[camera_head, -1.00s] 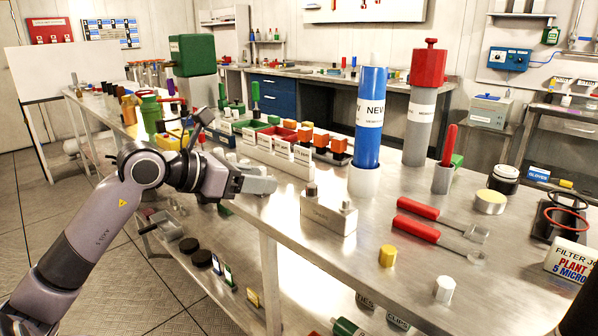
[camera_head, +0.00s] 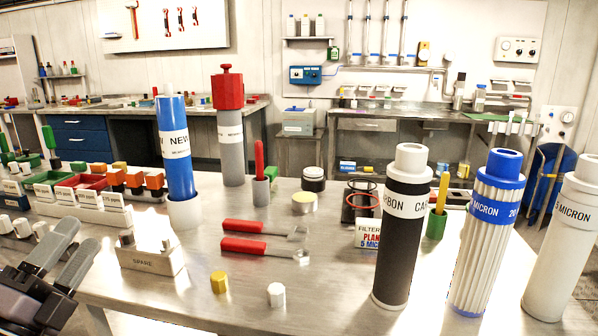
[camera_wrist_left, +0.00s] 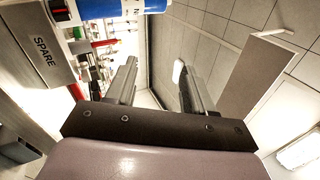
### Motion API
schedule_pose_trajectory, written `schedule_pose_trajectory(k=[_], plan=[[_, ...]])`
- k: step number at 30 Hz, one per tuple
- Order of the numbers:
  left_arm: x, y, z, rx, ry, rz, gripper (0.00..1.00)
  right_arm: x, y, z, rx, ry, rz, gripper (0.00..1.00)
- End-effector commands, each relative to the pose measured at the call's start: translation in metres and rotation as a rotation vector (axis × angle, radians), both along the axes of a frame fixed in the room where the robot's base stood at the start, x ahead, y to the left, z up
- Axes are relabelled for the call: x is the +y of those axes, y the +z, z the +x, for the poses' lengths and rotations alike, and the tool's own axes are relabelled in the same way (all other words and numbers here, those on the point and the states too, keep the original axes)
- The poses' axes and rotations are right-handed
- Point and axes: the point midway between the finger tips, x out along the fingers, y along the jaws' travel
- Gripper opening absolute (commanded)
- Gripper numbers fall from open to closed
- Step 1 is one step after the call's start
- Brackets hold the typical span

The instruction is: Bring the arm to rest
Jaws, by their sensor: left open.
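My left gripper (camera_head: 62,262) is at the lower left of the head view, at the near edge of the steel table. Its two fingers stand apart with nothing between them. The left wrist view shows both fingers (camera_wrist_left: 155,88) spread, with floor tiles and part of the bench beyond. A grey block marked SPARE (camera_head: 150,258) stands on the table just right of the gripper, apart from it. It also shows in the left wrist view (camera_wrist_left: 48,55). My right gripper is not in the frames.
The table (camera_head: 330,300) carries a blue NEW cylinder (camera_head: 177,165), two red-handled tools (camera_head: 245,246), small yellow and white caps, and tall filter cartridges (camera_head: 405,230) at right. Bins with coloured parts (camera_head: 85,182) stand behind the gripper. The table's front middle is mostly clear.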

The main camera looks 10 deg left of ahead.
Motion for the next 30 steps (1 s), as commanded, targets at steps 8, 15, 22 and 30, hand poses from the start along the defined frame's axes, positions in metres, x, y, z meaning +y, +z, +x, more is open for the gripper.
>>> schedule_pose_trajectory(k=[8,15,22,30], plan=[[0.033,-0.103,-0.015,0.279,0.237,-0.711,0.53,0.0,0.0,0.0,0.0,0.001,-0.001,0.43],[0.002,-0.227,-0.065,0.702,0.477,-1.195,0.53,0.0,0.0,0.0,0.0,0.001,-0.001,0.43],[-0.056,-0.294,-0.125,1.08,0.631,-1.429,0.53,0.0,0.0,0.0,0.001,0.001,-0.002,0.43],[-0.117,-0.323,-0.188,1.444,0.735,-1.544,0.53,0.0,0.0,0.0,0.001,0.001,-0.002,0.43]])
